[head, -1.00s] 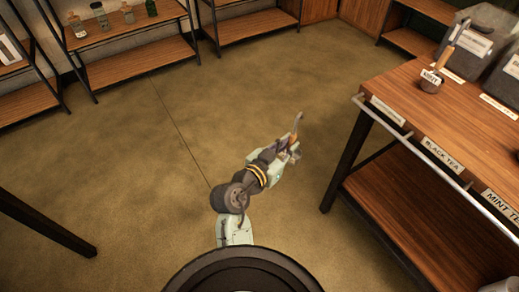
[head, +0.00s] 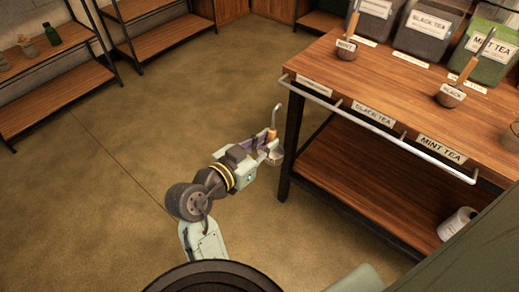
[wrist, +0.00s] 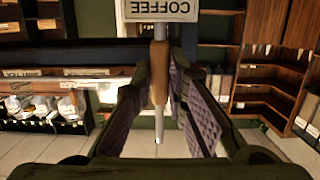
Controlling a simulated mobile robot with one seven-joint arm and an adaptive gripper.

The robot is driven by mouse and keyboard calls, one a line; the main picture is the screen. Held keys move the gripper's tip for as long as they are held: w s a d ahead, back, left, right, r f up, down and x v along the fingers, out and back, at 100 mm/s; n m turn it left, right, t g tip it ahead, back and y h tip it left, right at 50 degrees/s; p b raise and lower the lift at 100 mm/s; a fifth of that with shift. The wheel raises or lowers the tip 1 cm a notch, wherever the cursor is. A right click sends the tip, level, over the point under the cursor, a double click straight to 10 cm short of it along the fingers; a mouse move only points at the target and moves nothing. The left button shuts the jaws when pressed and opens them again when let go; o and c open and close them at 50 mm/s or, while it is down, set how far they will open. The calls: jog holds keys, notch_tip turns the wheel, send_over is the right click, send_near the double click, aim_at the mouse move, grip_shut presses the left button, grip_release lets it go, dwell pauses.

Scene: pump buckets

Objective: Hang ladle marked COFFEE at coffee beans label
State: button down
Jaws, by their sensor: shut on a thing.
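My gripper (head: 268,150) is shut on the wooden handle of a ladle (head: 271,135), held just left of the table's near left corner. The ladle's metal hook points up. In the wrist view, the ladle's handle (wrist: 159,75) lies between the fingers, and its COFFEE tag (wrist: 160,9) reads upside down. A metal rail (head: 360,122) runs along the table's front edge. Labels for BLACK TEA (head: 374,115) and MINT TEA (head: 441,149) sit behind it. A farther label (head: 317,87) at the rail's left end is too small to read.
Ladles marked MINT (head: 347,48) and BLACK (head: 451,94) stand on the wooden tabletop (head: 390,75). Labelled bins (head: 428,38) stand behind them. A white bottle (head: 457,224) is on the lower shelf. Open floor (head: 130,150) lies left of my arm.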

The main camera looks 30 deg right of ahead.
jog(key=shift+w+d+r, duration=0.1)
jog(key=shift+w+d, duration=0.15)
jog(key=shift+d, duration=0.3)
jog(key=shift+w+d, duration=0.2)
jog(key=shift+d, duration=0.3)
jog(key=x, duration=1)
jog(key=shift+d+f, duration=0.15)
jog(key=shift+f, duration=0.25)
jog(key=shift+w, duration=0.15)
jog(key=c, duration=1.5)
grip_release()
